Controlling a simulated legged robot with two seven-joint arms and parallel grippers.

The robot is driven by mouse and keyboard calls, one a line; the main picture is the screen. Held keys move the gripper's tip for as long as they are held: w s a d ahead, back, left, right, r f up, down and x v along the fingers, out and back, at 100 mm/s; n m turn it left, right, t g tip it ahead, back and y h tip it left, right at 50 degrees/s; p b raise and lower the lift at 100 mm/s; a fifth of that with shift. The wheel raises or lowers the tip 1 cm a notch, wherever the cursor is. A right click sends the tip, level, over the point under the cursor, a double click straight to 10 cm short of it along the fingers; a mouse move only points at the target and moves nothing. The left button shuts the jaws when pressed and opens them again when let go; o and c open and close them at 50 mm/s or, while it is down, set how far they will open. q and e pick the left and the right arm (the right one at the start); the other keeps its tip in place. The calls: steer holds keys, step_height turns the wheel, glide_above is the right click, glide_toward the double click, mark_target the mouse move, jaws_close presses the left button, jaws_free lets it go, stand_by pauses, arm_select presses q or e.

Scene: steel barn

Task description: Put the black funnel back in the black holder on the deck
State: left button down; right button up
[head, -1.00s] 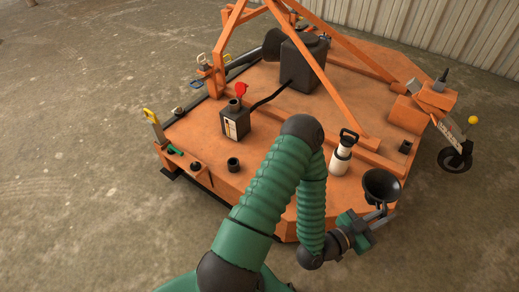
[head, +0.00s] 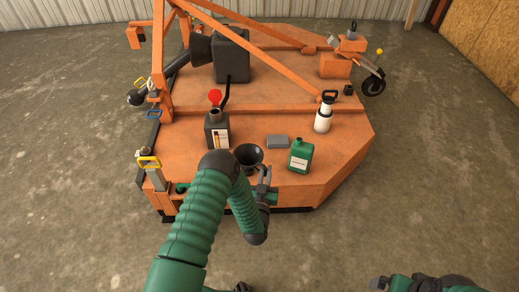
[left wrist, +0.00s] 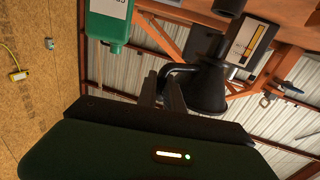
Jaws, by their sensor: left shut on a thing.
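My left gripper (head: 264,183) is shut on the black funnel (head: 248,156) and holds it wide mouth up at the deck's front. In the left wrist view, which is upside down, the gripper (left wrist: 168,92) grips the bent handle beside the funnel's cone (left wrist: 207,88). A black cylinder (left wrist: 230,5), likely the holder, shows by the spout at the top edge; I cannot tell whether they touch. In the head view the holder is hidden behind the funnel and arm. The orange deck (head: 340,160) lies beneath.
A dark jug with a red cap (head: 217,132) stands just behind the funnel. A yellow-handled post (head: 152,170) rises at the left.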

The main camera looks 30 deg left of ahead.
arm_select(q)
steer(key=w+a+r+n+g+y, duration=0.3)
steer(key=w+n+y, duration=0.15)
steer(key=w, duration=0.35)
steer(key=shift+m+y, duration=0.35)
steer(key=shift+y, duration=0.1)
steer(key=f+b, duration=0.2)
steer(key=f, duration=0.1)
steer(key=f+b, duration=0.1)
steer(key=f, duration=0.1)
steer(key=shift+w+a, duration=0.1)
steer(key=shift+a, duration=0.15)
arm_select(e)
steer(key=f, duration=0.3)
steer(key=shift+s+f, duration=0.25)
steer(key=shift+s, duration=0.1)
arm_select(q)
steer(key=shift+d, duration=0.1)
steer(key=shift+f+b, duration=0.1)
steer(key=shift+b, duration=0.2)
arm_select(e)
steer(key=shift+f, duration=0.15)
